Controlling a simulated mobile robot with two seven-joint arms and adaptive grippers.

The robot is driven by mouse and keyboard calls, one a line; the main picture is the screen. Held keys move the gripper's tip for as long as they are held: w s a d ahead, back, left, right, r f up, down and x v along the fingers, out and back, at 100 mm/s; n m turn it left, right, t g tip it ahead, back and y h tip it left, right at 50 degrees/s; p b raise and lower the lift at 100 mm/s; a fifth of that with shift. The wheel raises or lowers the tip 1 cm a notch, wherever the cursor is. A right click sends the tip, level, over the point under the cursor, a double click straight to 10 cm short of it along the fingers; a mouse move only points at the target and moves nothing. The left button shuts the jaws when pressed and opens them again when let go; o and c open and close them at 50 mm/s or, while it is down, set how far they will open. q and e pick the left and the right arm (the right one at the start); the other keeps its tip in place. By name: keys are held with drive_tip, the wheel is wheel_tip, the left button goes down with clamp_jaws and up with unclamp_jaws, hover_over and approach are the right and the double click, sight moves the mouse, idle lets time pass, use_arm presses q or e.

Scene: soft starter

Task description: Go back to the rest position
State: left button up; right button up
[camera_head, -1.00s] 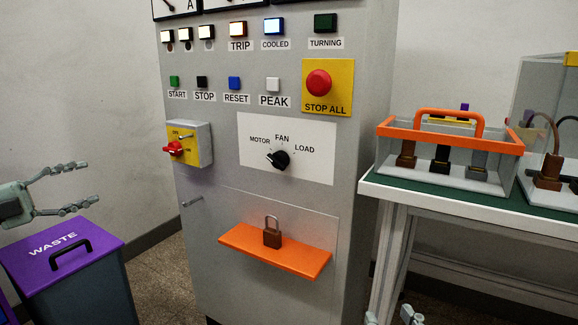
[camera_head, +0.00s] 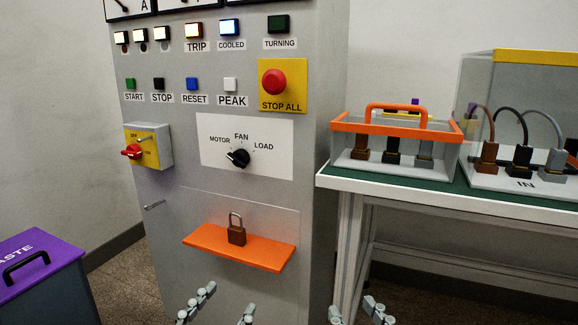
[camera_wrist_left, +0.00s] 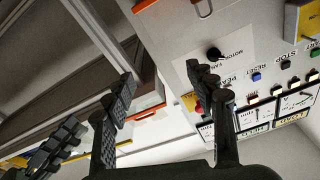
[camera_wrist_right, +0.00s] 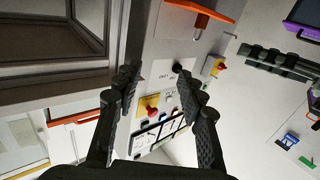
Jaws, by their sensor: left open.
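My left gripper (camera_head: 220,306) is at the bottom of the head view, below the orange shelf, with its fingers apart. In the left wrist view its fingers (camera_wrist_left: 163,88) are spread with nothing held between them. My right gripper (camera_head: 358,310) is at the bottom right of it, in front of the table's legs. In the right wrist view its fingers (camera_wrist_right: 160,88) are spread and empty. The grey control cabinet (camera_head: 225,190) stands ahead of both grippers, apart from them.
A table (camera_head: 500,205) at right carries an orange-handled clear box (camera_head: 390,121) and a clear case (camera_head: 530,56) with cables. A purple-lidded waste bin (camera_head: 40,262) stands at left. The cabinet has a red stop button (camera_head: 273,83), a dial (camera_head: 238,158) and a red-handled switch (camera_head: 131,152).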

use_arm(q)
drive_tip(key=s+r+n+y, duration=0.2)
drive_tip(key=s+r+n, duration=0.2)
drive_tip(key=s, duration=0.2)
drive_tip(key=a+f+g+y+p, duration=0.45)
drive_tip(key=f+g, duration=0.25)
drive_tip(key=f, duration=0.8)
use_arm(e)
drive_tip(key=d+f+g+h, duration=0.2)
drive_tip(key=d+f+g, duration=0.1)
drive_tip(key=f, duration=0.4)
drive_tip(key=d+f+g+h, duration=0.1)
drive_tip(key=d+f+g, duration=0.2)
drive_tip(key=f, duration=0.4)
use_arm(q)
drive_tip(key=s+a+f+n+g+y+p, duration=0.2)
drive_tip(key=s+a+f+g+p, duration=0.3)
drive_tip(key=s+a+f, duration=0.6)
drive_tip(key=f+g, duration=0.2)
drive_tip(key=shift+s+a+g, duration=0.35)
drive_tip(key=shift+g, duration=0.05)
use_arm(e)
drive_tip(key=s+d+f+m+g+h, duration=0.2)
drive_tip(key=s+d+f+g+h, duration=0.1)
drive_tip(key=s+d+f+g, duration=0.5)
drive_tip(key=s+d+f, duration=0.3)
drive_tip(key=s+f, duration=0.1)
drive_tip(key=f, duration=0.1)
drive_tip(key=shift+s+f+h, duration=0.2)
drive_tip(key=shift+h, duration=0.1)
